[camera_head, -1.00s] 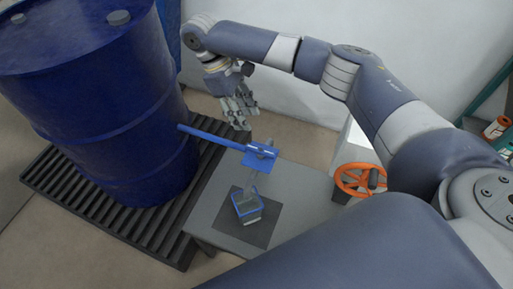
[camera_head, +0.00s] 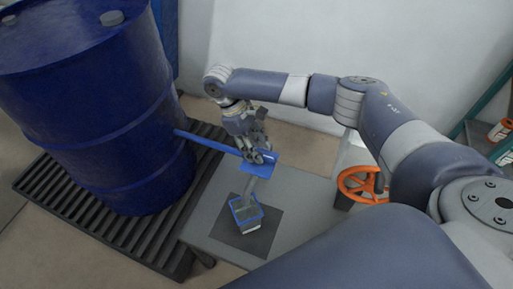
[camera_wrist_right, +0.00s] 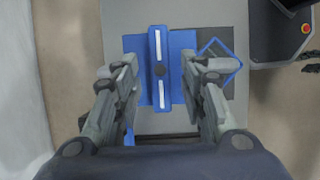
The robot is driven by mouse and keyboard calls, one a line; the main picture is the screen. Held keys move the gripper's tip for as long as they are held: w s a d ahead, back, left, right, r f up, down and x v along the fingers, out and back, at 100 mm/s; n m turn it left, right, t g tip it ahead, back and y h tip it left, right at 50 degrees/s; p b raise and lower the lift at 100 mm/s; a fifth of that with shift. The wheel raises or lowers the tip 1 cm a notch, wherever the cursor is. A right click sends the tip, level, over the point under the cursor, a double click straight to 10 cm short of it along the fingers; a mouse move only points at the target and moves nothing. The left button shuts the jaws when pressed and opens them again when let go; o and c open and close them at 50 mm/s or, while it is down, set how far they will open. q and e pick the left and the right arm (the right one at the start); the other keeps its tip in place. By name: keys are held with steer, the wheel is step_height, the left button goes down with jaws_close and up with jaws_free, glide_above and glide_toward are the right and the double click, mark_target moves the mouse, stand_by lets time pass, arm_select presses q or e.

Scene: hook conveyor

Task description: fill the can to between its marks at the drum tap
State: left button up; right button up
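The blue drum (camera_head: 95,110) stands at the left with a long blue pipe (camera_head: 207,142) reaching right to the tap. The blue tap handle (camera_wrist_right: 160,50), a bar with white stripes, lies between the fingers of my right gripper (camera_wrist_right: 160,80) in the wrist view. Those fingers are apart, with gaps on both sides of the bar. In the head view my right gripper (camera_head: 262,150) is over the tap and hides part of it. The can (camera_head: 246,216), with a blue rim, stands below. A pale streak, spout or liquid, runs down towards it. Its marks and level are unreadable. My left gripper is out of view.
The can is on a dark square mat (camera_head: 240,240) on a grey table (camera_head: 302,192). The drum stands on a black ribbed pallet (camera_head: 60,205). An orange handwheel (camera_head: 362,184) is right of the table. A shelf with an orange item (camera_head: 499,131) is at the far right.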

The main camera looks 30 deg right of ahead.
steer(key=shift+s+d+f, duration=0.1)
steer(key=shift+f, duration=0.3)
jaws_close()
steer(key=shift+r, duration=0.1)
